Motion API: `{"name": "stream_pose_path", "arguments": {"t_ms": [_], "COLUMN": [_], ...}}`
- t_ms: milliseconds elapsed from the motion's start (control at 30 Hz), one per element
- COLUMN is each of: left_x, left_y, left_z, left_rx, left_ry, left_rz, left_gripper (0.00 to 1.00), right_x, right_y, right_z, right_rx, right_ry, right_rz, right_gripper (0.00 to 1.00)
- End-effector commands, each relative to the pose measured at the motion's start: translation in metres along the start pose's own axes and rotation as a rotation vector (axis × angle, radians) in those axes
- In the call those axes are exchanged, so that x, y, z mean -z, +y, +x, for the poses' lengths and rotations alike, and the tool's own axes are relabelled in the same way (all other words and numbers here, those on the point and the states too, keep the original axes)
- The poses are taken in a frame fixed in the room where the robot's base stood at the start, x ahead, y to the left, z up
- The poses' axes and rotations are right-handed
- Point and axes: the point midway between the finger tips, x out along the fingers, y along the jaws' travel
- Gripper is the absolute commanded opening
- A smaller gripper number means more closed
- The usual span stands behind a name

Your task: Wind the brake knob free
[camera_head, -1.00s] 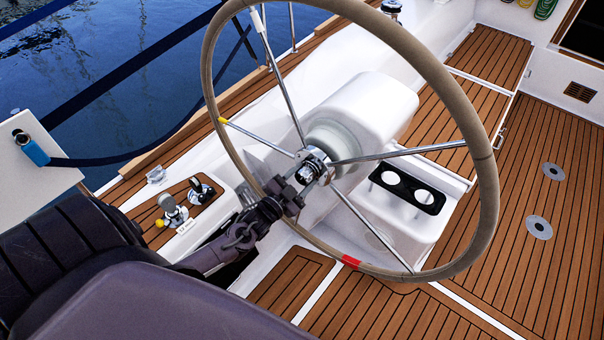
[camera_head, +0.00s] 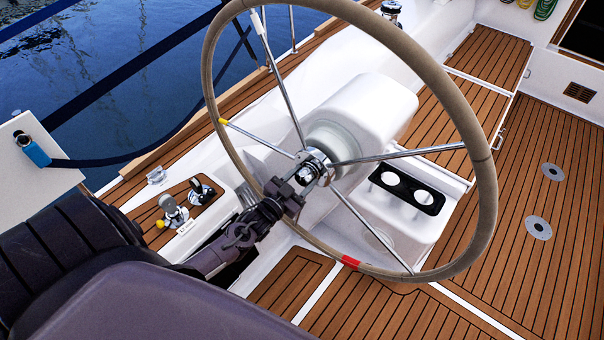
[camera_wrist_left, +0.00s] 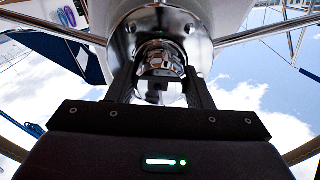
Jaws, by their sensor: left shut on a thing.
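The brake knob (camera_head: 309,171) is a small chrome piece at the hub of the big steering wheel (camera_head: 489,190), which has a tan rim and thin steel spokes. My left gripper (camera_head: 305,178) reaches the hub from the lower left and is shut on the knob. In the left wrist view the knob (camera_wrist_left: 160,62) shows as shiny metal between the two dark fingers of the gripper (camera_wrist_left: 161,88). The fingers hide part of the knob in the head view. My right gripper is in neither view.
A white pedestal (camera_head: 365,105) stands behind the wheel, with a black cup holder (camera_head: 407,191) on its right. Levers (camera_head: 173,211) sit on a side panel at the left. Teak deck (camera_head: 560,250) lies open at the right. Spokes surround my gripper.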

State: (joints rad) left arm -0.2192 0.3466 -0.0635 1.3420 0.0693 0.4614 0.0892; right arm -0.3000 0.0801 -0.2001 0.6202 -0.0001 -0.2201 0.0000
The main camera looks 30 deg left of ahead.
Motion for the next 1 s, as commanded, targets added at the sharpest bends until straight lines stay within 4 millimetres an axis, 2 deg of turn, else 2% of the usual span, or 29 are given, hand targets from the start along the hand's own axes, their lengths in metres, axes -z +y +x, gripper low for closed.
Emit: {"name": "stream_pose_path", "arguments": {"t_ms": [67, 100, 267, 533, 633, 1000], "left_x": [-0.001, -0.002, -0.001, -0.001, -0.002, -0.002], "left_y": [0.001, 0.001, 0.001, 0.0, 0.001, 0.001], "left_z": [-0.001, -0.001, -0.001, -0.001, -0.007, -0.064], "left_rx": [-0.001, -0.001, -0.001, 0.0, -0.001, -0.002], "left_ry": [-0.003, -0.003, -0.003, -0.001, -0.003, -0.004], "left_rz": [0.0, 0.0, 0.001, 0.001, 0.001, 0.0], "left_gripper": [0.24, 0.48, 0.68, 0.68, 0.68, 0.68], "right_x": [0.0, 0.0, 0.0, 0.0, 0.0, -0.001], "right_y": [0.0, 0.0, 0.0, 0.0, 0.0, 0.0], "right_z": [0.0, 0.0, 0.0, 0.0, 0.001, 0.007], "right_rx": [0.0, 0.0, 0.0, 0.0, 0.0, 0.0], "right_ry": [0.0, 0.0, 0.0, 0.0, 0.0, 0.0], "right_rz": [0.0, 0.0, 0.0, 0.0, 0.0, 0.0], "right_gripper": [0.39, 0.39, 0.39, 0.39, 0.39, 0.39]}}
